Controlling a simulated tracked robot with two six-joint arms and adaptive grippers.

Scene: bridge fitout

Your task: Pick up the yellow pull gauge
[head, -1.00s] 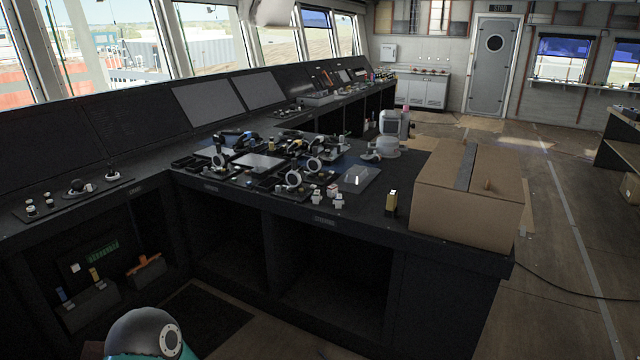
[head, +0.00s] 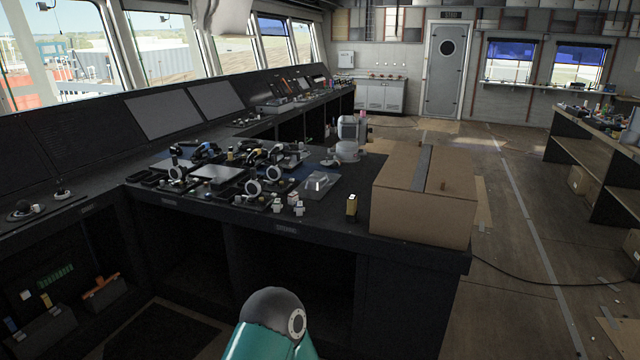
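A small upright yellow block with a dark part (head: 352,206) stands on the black console top, just left of a cardboard box. It may be the yellow pull gauge, but it is too small to be sure. Another small yellow item (head: 46,300) stands in the open bay under the console at the lower left. Neither of my grippers is in view. Only a teal and black part of my own arm shows at the bottom.
The cardboard box (head: 425,200) fills the console's right end. Control levers and panels (head: 225,170) crowd the console left of the yellow block, with small white fittings (head: 288,205) closer. A grey-white device (head: 349,138) stands behind. Open floor (head: 530,270) lies right, crossed by a cable.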

